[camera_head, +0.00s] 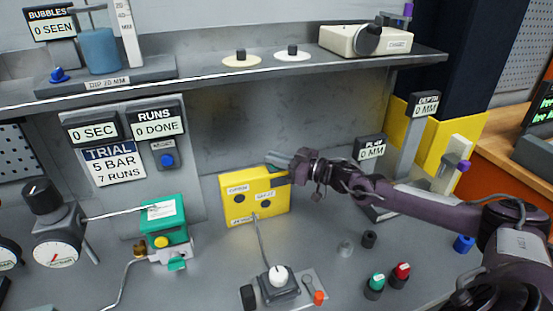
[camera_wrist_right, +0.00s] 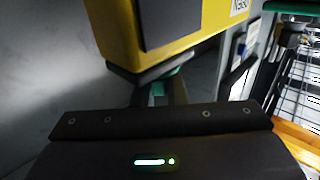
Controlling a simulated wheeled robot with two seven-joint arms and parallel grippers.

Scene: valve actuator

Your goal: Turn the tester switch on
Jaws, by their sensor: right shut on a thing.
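The yellow tester box (camera_head: 256,198) stands upright on the bench, with dark round sockets and small white labels on its front. It also shows close up in the right wrist view (camera_wrist_right: 106,30), with a dark panel on one face. My right gripper (camera_head: 280,165) is at the box's upper right corner, its fingers against the top edge. In the right wrist view its fingertips (camera_wrist_right: 150,76) meet the edge of the yellow box. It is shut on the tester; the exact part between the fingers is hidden. No switch can be made out clearly. My left gripper is out of view.
A thin probe lead runs from the box to a small black device (camera_head: 278,285) in front. A green actuator (camera_head: 166,222) stands to the left. A shelf (camera_head: 215,70) runs above. Small knobs and buttons (camera_head: 401,271) sit right, beneath my arm.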

